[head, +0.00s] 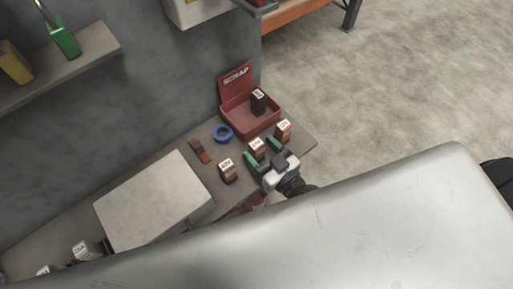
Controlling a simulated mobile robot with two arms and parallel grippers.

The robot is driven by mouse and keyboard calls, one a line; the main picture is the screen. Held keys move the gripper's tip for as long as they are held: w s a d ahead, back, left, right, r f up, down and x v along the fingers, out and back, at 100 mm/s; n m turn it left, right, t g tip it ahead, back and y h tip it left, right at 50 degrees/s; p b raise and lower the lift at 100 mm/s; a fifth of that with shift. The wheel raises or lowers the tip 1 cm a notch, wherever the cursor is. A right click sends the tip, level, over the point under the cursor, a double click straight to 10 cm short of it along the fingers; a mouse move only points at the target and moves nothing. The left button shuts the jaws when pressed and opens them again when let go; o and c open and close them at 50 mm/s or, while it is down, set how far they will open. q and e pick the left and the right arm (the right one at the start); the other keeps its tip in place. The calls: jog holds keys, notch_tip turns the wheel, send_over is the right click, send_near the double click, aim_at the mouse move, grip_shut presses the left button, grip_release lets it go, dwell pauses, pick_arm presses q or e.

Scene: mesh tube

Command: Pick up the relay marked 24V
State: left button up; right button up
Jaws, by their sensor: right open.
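Three small brown relays with white labels stand on the grey bench by my right gripper (262,154). The middle relay (257,149) has a label that looks like 24V, though it is too small to read surely. A second relay (227,172) stands nearer and to the left, and a third (284,130) farther and to the right. My right gripper is open, its green-padded fingers pointing at the middle relay, which is around the gap between them. I cannot tell whether they touch it. My left gripper is out of view.
A red SCRAP box (262,129) with a dark relay (259,102) inside stands behind. Blue tape (222,133) and an orange-brown tool (198,150) lie left. A pale grey box (150,205) fills the bench's left. More labelled blocks (85,250) sit at bottom left.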

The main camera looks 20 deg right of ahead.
aim_at(252, 142)
jog(key=x, duration=0.3)
jog(key=shift+w+a, duration=0.2)
jog(key=shift+w, duration=0.1)
jog(key=c, duration=1)
jog(key=shift+c, duration=0.2)
